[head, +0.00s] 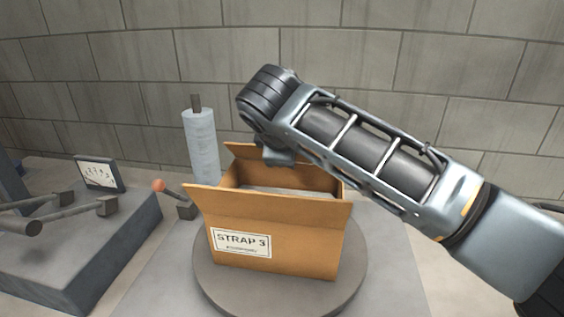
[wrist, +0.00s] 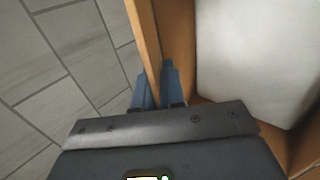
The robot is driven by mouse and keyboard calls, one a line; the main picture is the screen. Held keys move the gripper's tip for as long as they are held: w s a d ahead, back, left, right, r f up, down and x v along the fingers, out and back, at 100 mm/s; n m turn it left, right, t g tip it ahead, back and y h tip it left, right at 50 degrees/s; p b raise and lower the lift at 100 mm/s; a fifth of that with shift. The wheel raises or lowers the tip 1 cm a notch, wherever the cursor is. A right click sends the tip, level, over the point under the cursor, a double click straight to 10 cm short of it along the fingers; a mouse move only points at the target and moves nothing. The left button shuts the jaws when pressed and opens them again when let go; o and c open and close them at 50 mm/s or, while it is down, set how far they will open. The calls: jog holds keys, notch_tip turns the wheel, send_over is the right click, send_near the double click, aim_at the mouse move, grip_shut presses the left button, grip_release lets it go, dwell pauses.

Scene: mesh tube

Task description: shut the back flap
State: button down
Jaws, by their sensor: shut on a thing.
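An open brown cardboard box (head: 300,257) labelled "STRAP 3" stands on a round turntable. Its back flap (head: 240,151) rises at the rear edge, partly hidden behind my gripper (head: 279,158). In the wrist view, the blue fingers of my gripper (wrist: 157,88) sit on either side of a thin cardboard panel (wrist: 145,30), which looks like the back flap. They are shut on it. The front flap (head: 270,210) is open and leans outward toward me. A pale item (wrist: 255,55) lies inside the box.
The round turntable (head: 215,285) rests on a grey surface. A grey wrapped roll (head: 200,145) stands behind the box at left. A grey block (head: 100,245) with bars and a small display (head: 100,174) is at far left. A block wall is behind.

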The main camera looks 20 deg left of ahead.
jog(key=shift+s+f+t+y+b, duration=0.35)
jog(key=shift+t+b, duration=0.25)
jog(key=shift+t, duration=0.2)
jog(key=c, duration=1.3)
grip_release()
jog(key=v, duration=0.7)
jog(key=shift+s, duration=0.4)
jog(key=shift+r, duration=0.15)
jog(key=shift+c, duration=0.2)
